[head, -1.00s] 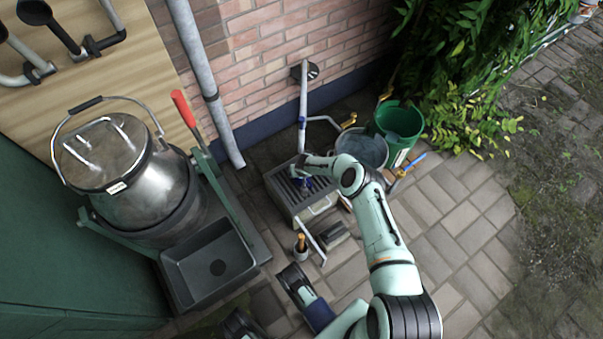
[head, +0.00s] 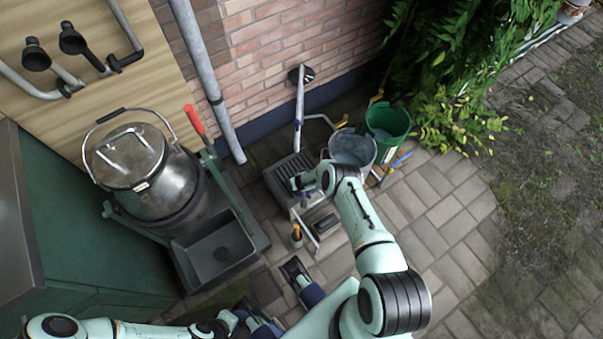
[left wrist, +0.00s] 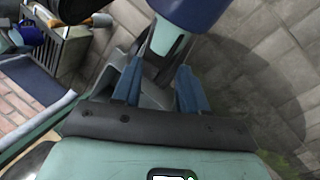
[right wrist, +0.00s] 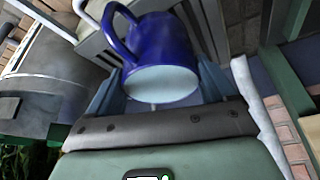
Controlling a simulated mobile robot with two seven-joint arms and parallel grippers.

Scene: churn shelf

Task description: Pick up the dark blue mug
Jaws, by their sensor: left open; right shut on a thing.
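The dark blue mug (right wrist: 160,65) is in my right gripper (right wrist: 160,95), whose fingers are shut on it from both sides. In the right wrist view its handle points up and left and its pale round end faces the camera. In the head view my right gripper (head: 297,184) is at the slatted metal stand (head: 283,172); the mug is mostly hidden there, and I cannot tell if it touches the slats. My left gripper (left wrist: 158,88) is open, with nothing between its fingers; in the head view it is low, near the bottom edge (head: 238,322).
A steel churn (head: 150,190) and a dark basin (head: 215,250) stand left of the stand. A grey bucket (head: 352,148) and a green bucket (head: 388,122) stand right of it. A brush-like item (head: 297,236) is in front. Paving at right is clear.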

